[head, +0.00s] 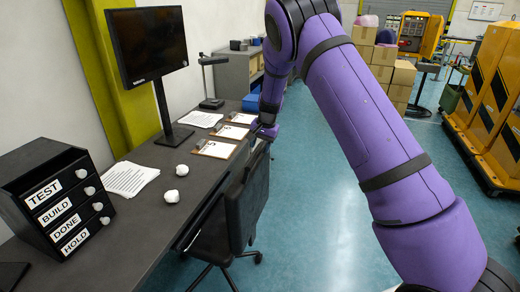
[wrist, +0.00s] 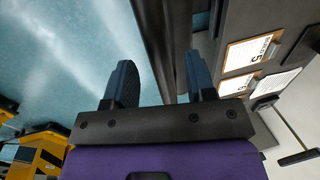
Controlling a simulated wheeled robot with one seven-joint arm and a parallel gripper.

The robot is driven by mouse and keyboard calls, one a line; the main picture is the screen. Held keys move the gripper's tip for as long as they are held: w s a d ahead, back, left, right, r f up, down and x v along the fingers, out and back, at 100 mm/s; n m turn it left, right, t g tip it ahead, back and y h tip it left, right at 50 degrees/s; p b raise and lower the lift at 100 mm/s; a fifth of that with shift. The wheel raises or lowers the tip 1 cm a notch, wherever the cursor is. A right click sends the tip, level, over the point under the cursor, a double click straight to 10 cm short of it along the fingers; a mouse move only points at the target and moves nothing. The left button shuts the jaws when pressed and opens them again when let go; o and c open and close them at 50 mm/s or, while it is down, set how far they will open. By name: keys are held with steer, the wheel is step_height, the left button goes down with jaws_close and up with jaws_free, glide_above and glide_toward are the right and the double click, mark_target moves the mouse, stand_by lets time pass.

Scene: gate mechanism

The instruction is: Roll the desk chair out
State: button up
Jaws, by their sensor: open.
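The dark desk chair (head: 247,205) stands at the long grey desk (head: 160,225), its backrest toward the aisle and its seat partly under the desk edge. My gripper (wrist: 160,72) is open in the wrist view, with one blue-grey finger on each side of the dark chair backrest (wrist: 160,35). I cannot tell whether either finger touches it. In the head view my gripper (head: 266,130) is small, near the top of the backrest, and partly hidden by my purple arm.
On the desk are a labelled drawer box (head: 60,200), a monitor (head: 148,45), papers (head: 130,178), clipboards (head: 215,149) and a lamp (head: 211,80). Blue floor (head: 320,215) right of the chair is clear. Boxes (head: 385,65) and yellow cabinets (head: 490,100) stand farther off.

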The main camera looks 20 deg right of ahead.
steer(key=shift+w+a+f, duration=0.1)
steer(key=shift+a+f, duration=0.05)
steer(key=shift+f, duration=0.75)
jaws_close()
steer(key=shift+d, duration=0.25)
steer(key=s+d, duration=1.3)
steer(key=d, duration=0.5)
steer(key=s+d, duration=1.4)
steer(key=d, duration=0.5)
steer(key=shift+s, duration=0.2)
steer(key=shift+d, duration=0.1)
jaws_free()
steer(key=shift+s+d, duration=0.1)
